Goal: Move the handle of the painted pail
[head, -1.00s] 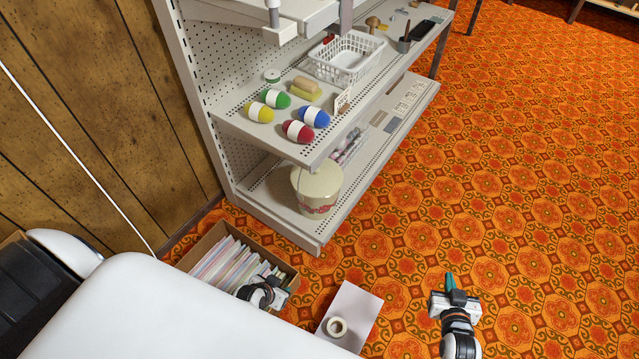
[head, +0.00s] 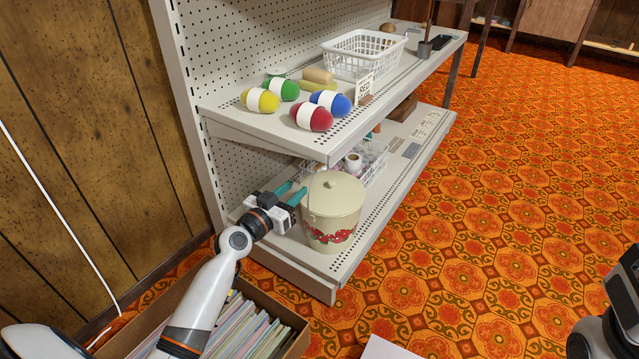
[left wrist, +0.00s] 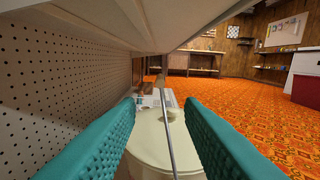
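The painted pail (head: 333,212) is cream with a lid, a knob and a red painted band. It stands upright on the lower shelf. Its handle (left wrist: 166,132) is a thin grey wire. In the left wrist view it rises in front of the lid and passes between my fingers, with a gap on both sides. My left gripper (head: 290,193) is open at the pail's left side, near its upper rim. Its teal fingers frame the handle in the left wrist view (left wrist: 158,112). My right gripper is out of view; only dark parts of my right arm show at the right edge.
The upper shelf (head: 218,112) hangs above the pail, with coloured egg-shaped things and a white basket (head: 362,56) on it. The pegboard (head: 225,60) is behind. A box of papers (head: 255,325) stands on the floor below. The orange carpet at right is clear.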

